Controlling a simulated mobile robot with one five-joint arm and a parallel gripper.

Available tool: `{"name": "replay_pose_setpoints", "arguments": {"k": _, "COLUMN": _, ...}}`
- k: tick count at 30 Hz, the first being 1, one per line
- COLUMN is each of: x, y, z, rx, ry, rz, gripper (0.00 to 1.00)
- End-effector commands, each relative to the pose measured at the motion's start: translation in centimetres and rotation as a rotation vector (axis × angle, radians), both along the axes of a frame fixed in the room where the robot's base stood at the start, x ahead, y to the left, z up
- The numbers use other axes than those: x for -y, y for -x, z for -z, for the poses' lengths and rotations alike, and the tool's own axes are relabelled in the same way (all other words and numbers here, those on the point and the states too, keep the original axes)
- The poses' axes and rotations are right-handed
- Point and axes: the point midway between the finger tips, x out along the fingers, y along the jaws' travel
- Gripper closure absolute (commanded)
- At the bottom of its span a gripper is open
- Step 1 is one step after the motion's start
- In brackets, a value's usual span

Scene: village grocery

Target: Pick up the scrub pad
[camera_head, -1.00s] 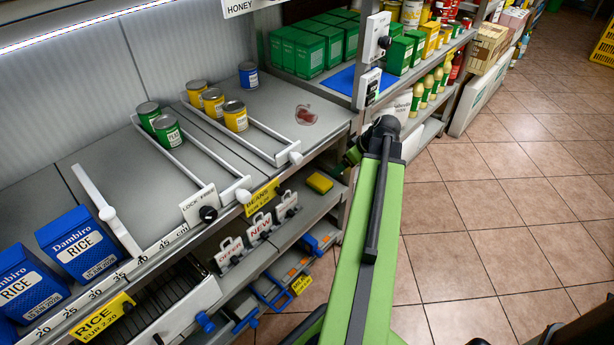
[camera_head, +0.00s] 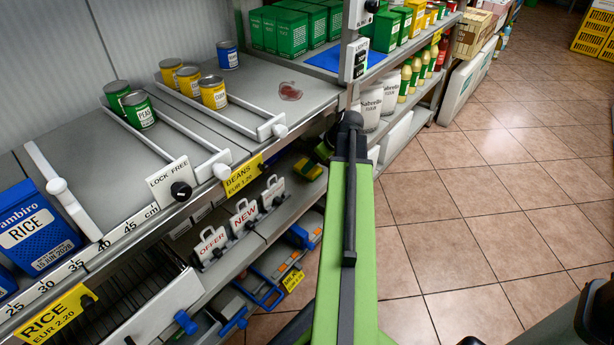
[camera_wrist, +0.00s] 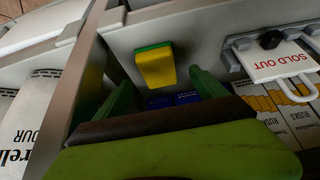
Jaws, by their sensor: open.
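The scrub pad is a small yellow block with a green layer. In the head view the pad (camera_head: 308,171) sits on the shelf below the cans, partly hidden by my gripper (camera_head: 322,153). In the wrist view the pad (camera_wrist: 155,68) lies near the shelf edge, yellow side facing the camera and green along its far edge. In that view my gripper (camera_wrist: 161,79) is open, with one green finger on each side of the pad. The pad appears between or just beyond the fingertips; I cannot tell the exact depth or any contact.
White tags (camera_head: 243,218) stand on that shelf to the left, and a SOLD OUT tag (camera_wrist: 280,60) shows in the wrist view. A shelf upright (camera_wrist: 88,75) and flour bags (camera_wrist: 33,115) are left of my gripper there. Cans stand above. Tiled floor is clear on the right.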

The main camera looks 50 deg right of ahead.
Motion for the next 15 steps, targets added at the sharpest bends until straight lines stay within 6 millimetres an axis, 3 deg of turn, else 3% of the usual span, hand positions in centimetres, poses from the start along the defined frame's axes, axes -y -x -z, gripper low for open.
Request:
{"name": "replay_pose_setpoints", "arguments": {"k": 9, "x": 0.1, "y": -2.9, "z": 4.3, "rx": -0.001, "ry": 0.000, "rz": -0.002, "gripper": 0.18}}
{"name": "replay_pose_setpoints", "arguments": {"k": 15, "x": 0.1, "y": -3.1, "z": 4.0, "rx": -0.001, "ry": 0.000, "rz": 0.000, "gripper": 0.18}}
